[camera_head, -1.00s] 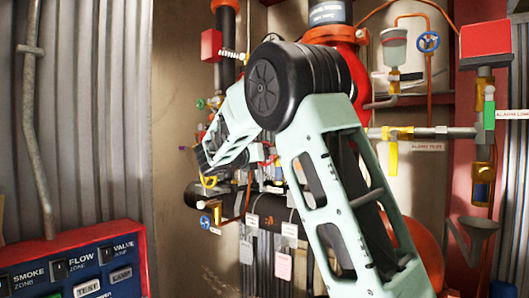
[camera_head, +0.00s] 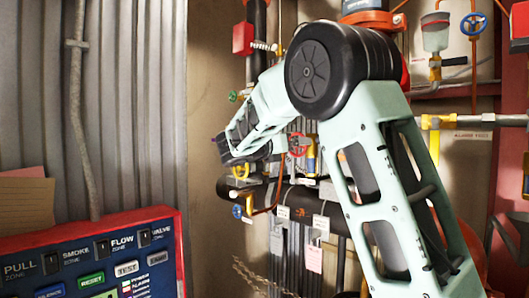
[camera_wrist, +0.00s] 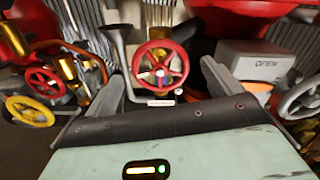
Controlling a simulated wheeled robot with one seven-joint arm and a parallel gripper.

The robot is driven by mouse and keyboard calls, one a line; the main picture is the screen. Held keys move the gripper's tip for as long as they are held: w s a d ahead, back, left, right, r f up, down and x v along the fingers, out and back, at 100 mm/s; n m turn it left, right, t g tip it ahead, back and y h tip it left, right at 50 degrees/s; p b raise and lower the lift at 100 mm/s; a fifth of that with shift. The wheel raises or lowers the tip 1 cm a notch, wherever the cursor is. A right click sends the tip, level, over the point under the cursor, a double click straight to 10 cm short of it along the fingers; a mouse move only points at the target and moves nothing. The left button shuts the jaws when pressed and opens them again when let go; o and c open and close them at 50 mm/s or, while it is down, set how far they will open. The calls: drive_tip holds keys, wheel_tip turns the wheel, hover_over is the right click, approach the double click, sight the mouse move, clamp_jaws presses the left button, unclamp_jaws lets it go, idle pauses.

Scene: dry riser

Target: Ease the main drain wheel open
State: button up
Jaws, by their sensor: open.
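A red handwheel (camera_head: 298,145) also shows in the head view, right of my gripper. A yellow handwheel (camera_wrist: 30,111) and another red one (camera_wrist: 45,81) are at the left of the wrist view, and a grey one (camera_wrist: 301,99) is at the right. I cannot tell by label which is the main drain wheel. My gripper (camera_head: 230,154) is open, apart from the central red wheel; its fingertips are hard to make out.
A grey funnel pipe (camera_wrist: 122,60) stands left of the central wheel. A box marked OPEN (camera_wrist: 262,62) is at its right. A black horizontal pipe (camera_head: 270,194) with hanging tags runs below my gripper. A control panel (camera_head: 95,250) is at the lower left.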

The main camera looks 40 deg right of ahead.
drive_tip(key=s+a+b, duration=0.1)
drive_tip(key=a+b, duration=0.3)
drive_tip(key=a, duration=0.9)
drive_tip(key=shift+a, duration=0.4)
drive_tip(key=s+a+f+m+t+y+b, duration=0.1)
drive_tip(key=s+a+f+y, duration=0.3)
drive_tip(key=f, duration=0.5)
drive_tip(key=s+a+f+m+y, duration=0.1)
drive_tip(key=s+a+f+y, duration=0.15)
drive_tip(key=a+f, duration=0.45)
drive_tip(key=s+a+f+m+t+y+b, duration=0.15)
drive_tip(key=a+f+y, duration=0.3)
drive_tip(key=f, duration=0.55)
drive_tip(key=s+a+f+m+g+y, duration=0.2)
drive_tip(key=s+a+f+m, duration=0.3)
drive_tip(key=s, duration=0.5)
drive_tip(key=s+a+f+m+g+y+b, duration=0.1)
drive_tip(key=s+a+f+m+y, duration=0.4)
drive_tip(key=s+a+f, duration=0.3)
drive_tip(key=s+a, duration=0.1)
drive_tip(key=s, duration=0.2)
drive_tip(key=shift+s+a+f+g+y, duration=0.15)
drive_tip(key=shift+a+f+g+y, duration=0.1)
drive_tip(key=shift+a+g+y, duration=0.1)
